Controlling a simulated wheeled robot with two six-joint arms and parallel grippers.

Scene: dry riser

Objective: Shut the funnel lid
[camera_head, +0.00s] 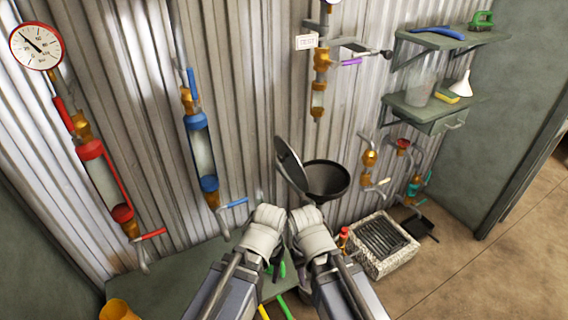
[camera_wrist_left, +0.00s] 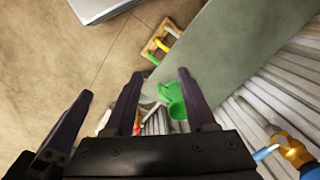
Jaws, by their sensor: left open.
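The funnel (camera_head: 328,182) is a dark bowl against the corrugated wall in the head view. Its round dark lid (camera_head: 289,165) stands tilted up at the bowl's left side, so the funnel is open. My left gripper (camera_head: 276,266) points down, below and nearer than the funnel, partly hidden by its own wrist. It is apart from the lid. In the left wrist view its two dark fingers (camera_wrist_left: 158,84) are spread with nothing held between them. My right gripper (camera_head: 301,268) is close beside it in the head view, mostly hidden by its arm. Neither funnel nor lid is identifiable in the wrist view.
A bench (camera_head: 165,292) runs along the wall at lower left. Red and blue sight-glass pipes (camera_head: 201,150) stand left of the funnel. A stone basin with a grate (camera_head: 382,243) is on the floor at right. Shelves (camera_head: 440,108) hang at upper right.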

